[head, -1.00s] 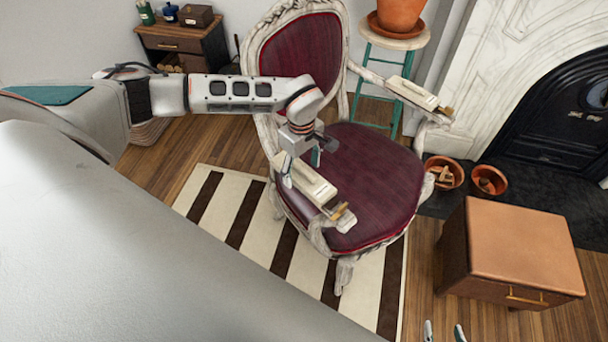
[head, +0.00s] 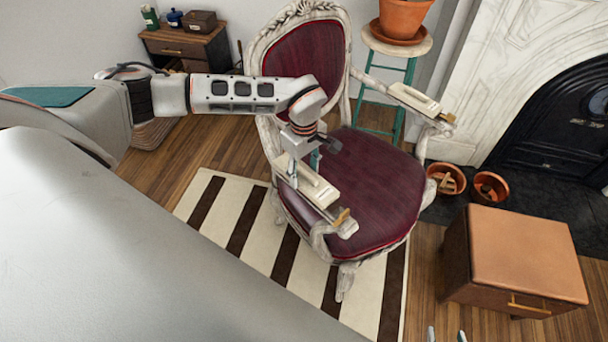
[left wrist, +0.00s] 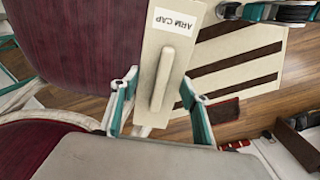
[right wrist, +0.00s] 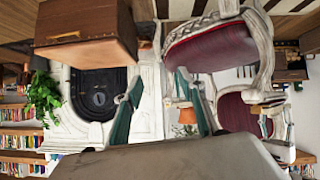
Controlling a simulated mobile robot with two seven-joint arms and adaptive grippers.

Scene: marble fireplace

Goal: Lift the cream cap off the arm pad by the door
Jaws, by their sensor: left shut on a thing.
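A cream cap (head: 318,188) is at the chair's near arm in the head view. In the left wrist view the cap (left wrist: 178,48) shows a raised bar handle (left wrist: 163,80) and a label reading "ARM CAP". My left gripper (head: 302,165) is over its rear part, shut on the cap, with fingers either side of the handle in the left wrist view (left wrist: 160,88). I cannot tell whether the cap touches the arm pad. A second cream cap (head: 414,98) is on the far arm. My right gripper (head: 446,335) is open and empty; its fingers are apart in the right wrist view (right wrist: 160,92).
The maroon-seated chair (head: 370,190) stands partly on a striped rug (head: 240,215). A brown cabinet (head: 520,255), terracotta pots (head: 490,186) and the black fireplace (head: 560,130) are to the right. A teal stool (head: 395,45) with a plant pot stands behind the chair.

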